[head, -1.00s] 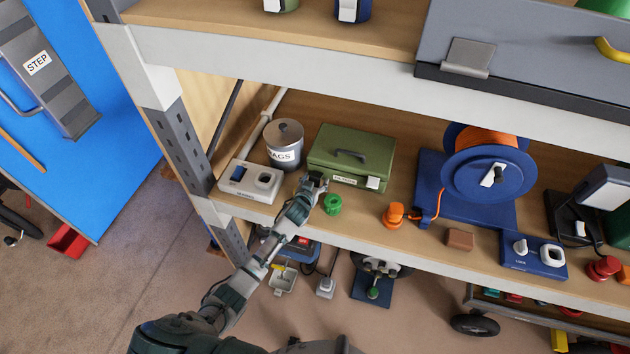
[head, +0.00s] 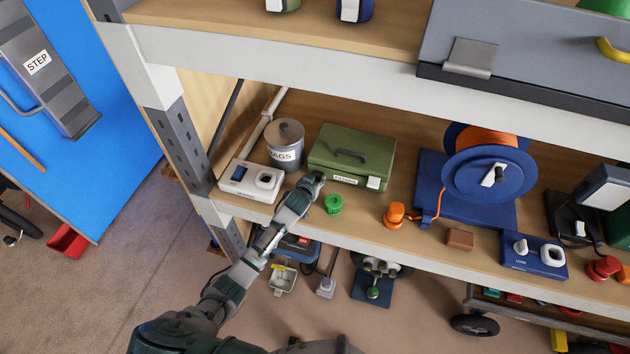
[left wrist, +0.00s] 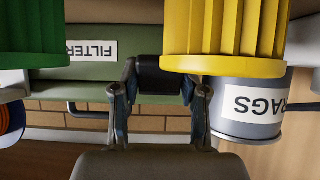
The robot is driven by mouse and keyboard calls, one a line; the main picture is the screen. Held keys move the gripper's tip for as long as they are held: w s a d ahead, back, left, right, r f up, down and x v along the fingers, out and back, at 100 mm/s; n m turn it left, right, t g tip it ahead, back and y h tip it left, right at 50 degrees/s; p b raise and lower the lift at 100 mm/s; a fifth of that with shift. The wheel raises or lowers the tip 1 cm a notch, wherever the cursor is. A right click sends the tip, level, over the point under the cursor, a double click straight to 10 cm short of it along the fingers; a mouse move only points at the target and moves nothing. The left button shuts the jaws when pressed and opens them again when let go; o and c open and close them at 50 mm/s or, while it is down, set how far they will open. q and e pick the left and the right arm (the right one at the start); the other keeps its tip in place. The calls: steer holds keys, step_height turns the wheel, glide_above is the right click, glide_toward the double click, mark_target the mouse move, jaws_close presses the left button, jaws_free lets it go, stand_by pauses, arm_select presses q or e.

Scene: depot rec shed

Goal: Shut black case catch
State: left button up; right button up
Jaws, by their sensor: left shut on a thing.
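The green case (head: 352,150) with a dark handle stands on the middle shelf; its lid looks down. Its FILTERS label also shows in the upside-down left wrist view (left wrist: 90,49). A black catch (left wrist: 160,76) sits at the case's front, beside the label. My left gripper (head: 318,179) is at the case's front left corner and hides the catch in the head view. In the wrist view its two fingers (left wrist: 160,94) are closed on the catch, one on each side. I cannot tell whether the catch is fastened. A pale second catch (head: 373,183) is on the front right. My right gripper is not in view.
A green knob (head: 333,204) stands close right of my gripper. A yellow ribbed thing (left wrist: 225,35) is very near it in the wrist view. The RAGS tin (head: 286,146) and a white switch box (head: 250,183) stand to the left. The upper shelf hangs above.

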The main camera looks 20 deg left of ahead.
mark_target(319, 172)
arm_select(q)
steer(key=g, duration=0.1)
steer(key=w+r+g, duration=0.1)
steer(key=g, duration=0.1)
steer(key=r+g, duration=0.1)
steer(key=g, duration=0.1)
steer(key=shift+w+d+r, duration=0.1)
steer(key=shift+w, duration=0.2)
steer(key=shift+w+r+g+b, duration=0.1)
steer(key=shift+w+g+b, duration=0.3)
steer(key=shift+g, duration=0.7)
steer(key=shift+w+g+b, duration=0.1)
steer(key=shift+g+b, duration=0.4)
steer(key=shift+b, duration=0.3)
steer(key=shift+w+r+g+b, duration=0.25)
steer(key=shift+g+b, duration=0.3)
steer(key=shift+b, duration=0.55)
steer(key=shift+w+r+g+b, duration=0.15)
steer(key=shift+g+b, duration=0.4)
steer(key=shift+b, duration=0.55)
steer(key=o, duration=0.9)
steer(key=shift+c, duration=0.2)
steer(key=o, duration=0.3)
steer(key=shift+w+f, duration=0.1)
steer(key=shift+w, duration=0.05)
steer(key=shift+w+f, duration=0.1)
steer(key=shift+w, duration=0.05)
